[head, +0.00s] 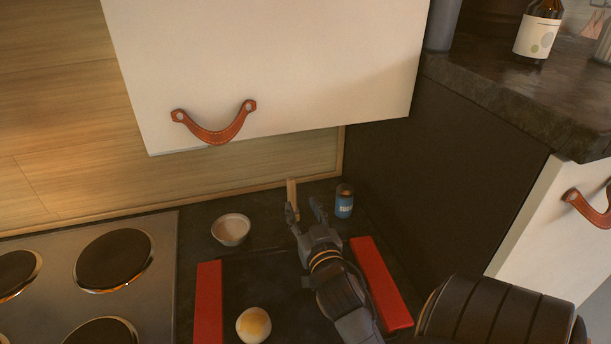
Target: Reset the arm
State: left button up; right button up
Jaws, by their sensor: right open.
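My right gripper (306,212) is open above the dark counter, with its fingers pointing away toward the back wall. A light wooden stick-like object (291,192) stands behind the left finger; I cannot tell whether it touches it or lies between the fingers. A blue can (344,201) stands just right of the fingers, apart from them. My right arm comes in from the lower right, over a dark tray with red side handles (209,302). My left gripper is not in view.
A small bowl (231,229) stands left of the gripper, and a bowl with yellow contents (253,325) sits on the tray. A stove (90,275) is at left. A white cabinet with a leather pull (216,130) hangs above. A bottle (538,32) stands on the raised dark counter at right.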

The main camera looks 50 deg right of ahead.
jog(key=shift+v, duration=0.85)
